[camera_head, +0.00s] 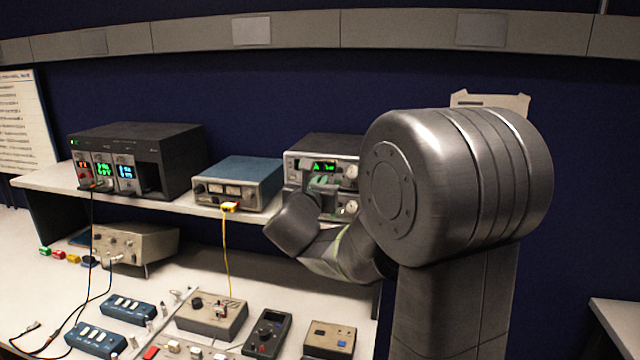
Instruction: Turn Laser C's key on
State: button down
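No label reading Laser C and no key can be made out at this size. A black unit (170,150) on the shelf at left has modules with red, green and blue displays. A grey instrument (298,163) with a green display and knobs stands on the shelf at centre right. My arm covers its right side and part of its front. My gripper (322,184) seems to be in front of this instrument, just below its display. Its fingers are small and partly hidden by my wrist, so I cannot tell their opening or any contact.
A blue meter box (240,182) stands between the two units, with a yellow cable hanging from its front. Below the shelf are a beige box (135,243), blue switch boxes (128,309), a control box (211,316) and a dark handheld meter (268,333).

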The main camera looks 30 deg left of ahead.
jog(key=shift+f+b, duration=0.15)
jog(key=shift+b, duration=0.4)
jog(key=m+b, duration=0.6)
jog(key=b, duration=0.2)
jog(key=m+b, duration=0.6)
jog(key=b, duration=0.3)
jog(key=m+b, duration=0.5)
jog(key=b, duration=0.4)
jog(key=shift+w+d+f+m, duration=0.1)
jog(key=shift+d+f+m, duration=0.15)
jog(key=shift+m, duration=0.15)
jog(key=shift+r, duration=0.1)
jog(key=c, duration=1.6)
grip_release()
